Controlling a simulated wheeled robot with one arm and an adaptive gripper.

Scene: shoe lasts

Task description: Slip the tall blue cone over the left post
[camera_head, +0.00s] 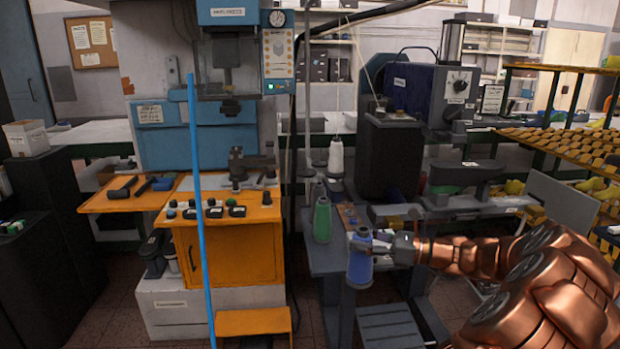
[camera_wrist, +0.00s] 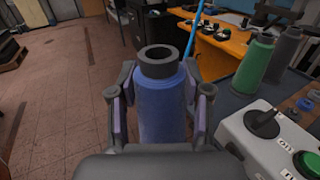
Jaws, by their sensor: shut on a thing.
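The tall blue cone (camera_head: 361,262) is upright in my gripper (camera_head: 376,250), in front of the small grey-blue table. In the wrist view, the blue cone (camera_wrist: 160,108) stands between the two fingers of my gripper (camera_wrist: 161,98), which touch its sides. Its dark, ring-shaped top with a hole faces the camera. Its lower end is hidden there by the gripper body. A green cone (camera_head: 322,220) stands to its left on the table, with grey cones (camera_head: 335,184) and a white cone (camera_head: 336,155) behind. I cannot make out a bare left post for certain.
A slim bright-blue pole (camera_head: 200,215) rises at left, well apart from the cone. An orange cabinet (camera_head: 232,250) with tools stands behind it. A control box (camera_wrist: 270,140) with a lever and green button lies right of the gripper in the wrist view. Open floor (camera_wrist: 55,110) shows left.

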